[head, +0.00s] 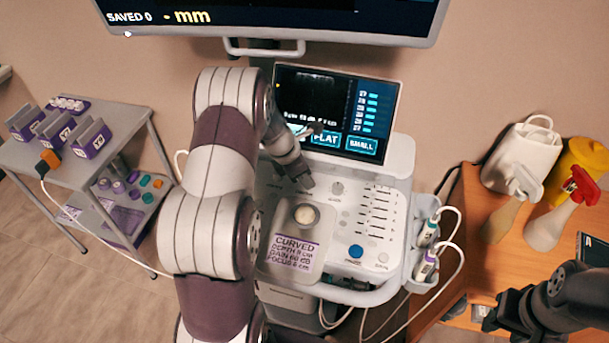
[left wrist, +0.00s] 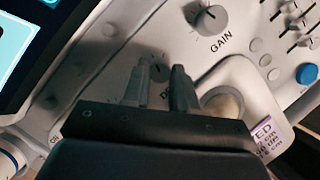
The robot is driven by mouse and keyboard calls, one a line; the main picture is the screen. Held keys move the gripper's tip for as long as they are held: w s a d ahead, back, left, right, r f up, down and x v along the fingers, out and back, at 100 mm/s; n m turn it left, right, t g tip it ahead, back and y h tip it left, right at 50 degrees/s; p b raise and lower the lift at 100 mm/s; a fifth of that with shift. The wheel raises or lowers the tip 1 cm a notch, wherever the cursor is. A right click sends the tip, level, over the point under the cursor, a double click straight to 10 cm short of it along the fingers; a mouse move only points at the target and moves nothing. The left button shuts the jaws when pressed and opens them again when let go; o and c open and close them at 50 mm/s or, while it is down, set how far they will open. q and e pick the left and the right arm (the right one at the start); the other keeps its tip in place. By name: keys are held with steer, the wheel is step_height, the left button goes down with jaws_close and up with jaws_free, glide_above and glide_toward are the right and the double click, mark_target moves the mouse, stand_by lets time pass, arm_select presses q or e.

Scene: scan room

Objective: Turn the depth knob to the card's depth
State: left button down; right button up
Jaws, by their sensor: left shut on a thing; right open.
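The depth knob (left wrist: 158,71) is on the console, with part of its label showing in the left wrist view. My left gripper (left wrist: 162,75) is shut on it, one finger on each side; the fingers hide much of the knob. In the head view my left gripper (head: 306,183) reaches down to the panel and covers the knob. The card (head: 292,254) lies at the console's front left and reads CURVED, with depth, gain and focus lines; its depth figure is too small to read surely. My right gripper (head: 498,318) is open at the lower right, away from the console.
The gain knob (left wrist: 208,19) stands close to my left gripper. Sliders (head: 376,211) and a blue button (head: 356,251) are to the right. The console screen (head: 335,115) shows FLAT and SMALL. A cart (head: 80,165) stands left; spray bottles (head: 568,205) stand on the right table.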

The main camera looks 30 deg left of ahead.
arm_select(q)
steer(key=c, duration=0.9)
jaws_free()
steer(key=v, duration=1.2)
steer(key=shift+s+a+r, duration=0.1)
steer(key=shift+r, duration=0.2)
